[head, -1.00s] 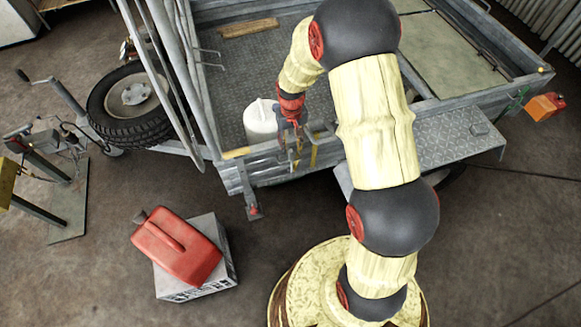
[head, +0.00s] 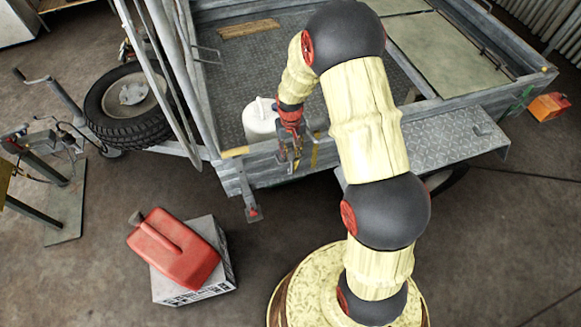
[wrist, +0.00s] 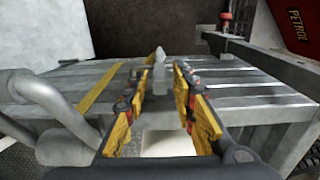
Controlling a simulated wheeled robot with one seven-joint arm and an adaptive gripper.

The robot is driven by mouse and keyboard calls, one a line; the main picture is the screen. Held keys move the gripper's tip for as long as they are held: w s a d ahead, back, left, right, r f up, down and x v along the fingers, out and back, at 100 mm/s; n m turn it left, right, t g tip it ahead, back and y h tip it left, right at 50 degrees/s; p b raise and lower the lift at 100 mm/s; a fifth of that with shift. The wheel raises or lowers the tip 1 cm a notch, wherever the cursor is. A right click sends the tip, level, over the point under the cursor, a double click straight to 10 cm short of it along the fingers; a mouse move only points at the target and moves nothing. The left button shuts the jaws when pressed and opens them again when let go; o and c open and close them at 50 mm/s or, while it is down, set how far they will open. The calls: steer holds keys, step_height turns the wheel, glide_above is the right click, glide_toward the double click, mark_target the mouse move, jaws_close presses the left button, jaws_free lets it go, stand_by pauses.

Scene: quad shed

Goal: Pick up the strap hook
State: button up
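My gripper (wrist: 160,82) is open. Its two fingers with yellow pads stand apart over the trailer's side rail in the wrist view. A small grey upright piece, which looks like the strap hook (wrist: 159,62), shows between the fingertips. I see gaps on both sides of it, and cannot tell whether either finger touches it. In the head view my gripper (head: 297,150) is at the near side of the trailer, beside the white jug. I cannot make out the hook there.
The trailer rail (wrist: 245,87) runs under my gripper. A grey bent tube (wrist: 45,95) is close on the left. A white jug (head: 260,120) stands inside the trailer. A red petrol can (head: 175,250) lies on a box (head: 200,290) on the floor. A spare wheel (head: 130,100) is at left.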

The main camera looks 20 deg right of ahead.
jaws_close()
steer(key=shift+r, duration=0.15)
stand_by(0.4)
